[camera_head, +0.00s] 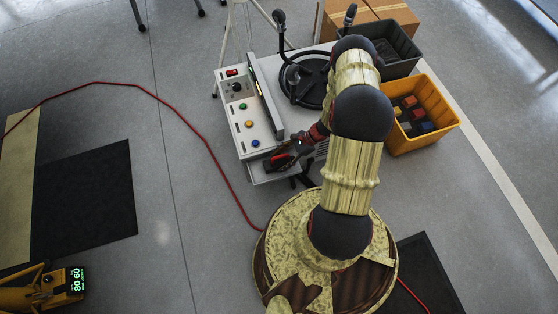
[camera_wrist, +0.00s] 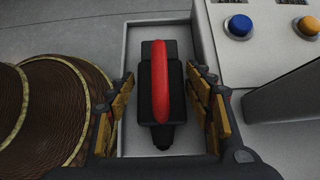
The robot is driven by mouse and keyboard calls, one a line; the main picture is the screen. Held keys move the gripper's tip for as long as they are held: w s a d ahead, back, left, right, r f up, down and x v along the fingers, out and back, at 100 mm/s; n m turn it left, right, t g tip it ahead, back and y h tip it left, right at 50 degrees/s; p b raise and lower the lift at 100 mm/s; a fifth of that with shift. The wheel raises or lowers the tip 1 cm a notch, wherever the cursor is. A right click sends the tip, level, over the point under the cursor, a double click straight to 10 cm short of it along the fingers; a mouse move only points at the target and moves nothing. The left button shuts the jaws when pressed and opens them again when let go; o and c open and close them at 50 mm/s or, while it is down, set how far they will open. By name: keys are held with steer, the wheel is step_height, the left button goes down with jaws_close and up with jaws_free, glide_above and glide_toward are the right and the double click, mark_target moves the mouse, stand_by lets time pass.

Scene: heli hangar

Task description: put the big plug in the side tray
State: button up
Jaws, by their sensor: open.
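The big plug (camera_wrist: 160,90) is a black block with a red bar handle along its top. In the wrist view it lies inside the pale side tray (camera_wrist: 137,36), with tray floor visible around it. My gripper (camera_wrist: 159,76) is open, with one finger on each side of the plug and a visible gap between each finger and the plug. In the head view my gripper (camera_head: 281,158) is low over the side tray (camera_head: 262,178), at the near end of the control panel. The gripper and arm hide part of the tray there.
The white panel (camera_head: 240,112) beside the tray carries a red switch, a knob and coloured buttons. A yellow bin (camera_head: 436,138) with several blocks and a dark grey bin (camera_head: 408,62) stand to the right. A red cable (camera_head: 190,125) crosses the floor at left.

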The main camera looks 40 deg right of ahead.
steer(key=p+v, duration=0.4)
steer(key=v, duration=0.7)
steer(key=w+a+r+n+g+h, duration=0.1)
steer(key=w+a+r+n, duration=0.15)
steer(key=r, duration=0.85)
steer(key=w+a+r+n+h, duration=0.2)
steer(key=w+r+n, duration=0.15)
steer(key=r, duration=0.75)
steer(key=w+a+r+n+g+h, duration=0.15)
steer(key=r+n, duration=0.25)
steer(key=r, duration=0.7)
steer(key=s+a+r+n+t+h, duration=0.1)
steer(key=s+a+r+n, duration=0.2)
steer(key=a+r, duration=0.35)
steer(key=s+a+r+n+t+h, duration=0.1)
steer(key=s+a+r+n+h, duration=0.15)
steer(key=r, duration=0.65)
steer(key=s+a+r+n+t, duration=0.1)
steer(key=s+a+r+n, duration=0.1)
steer(key=s+r, duration=0.2)
steer(key=s+a+r+n+t, duration=0.2)
steer(key=s+a+r+n, duration=0.1)
steer(key=s, duration=0.5)
steer(key=shift+r+n+h, duration=0.35)
steer(key=shift+r+h, duration=0.05)
steer(key=shift+r, duration=0.4)
steer(key=shift+w+t, duration=0.1)
steer(key=shift+t, duration=0.15)
steer(key=shift+c, duration=1)
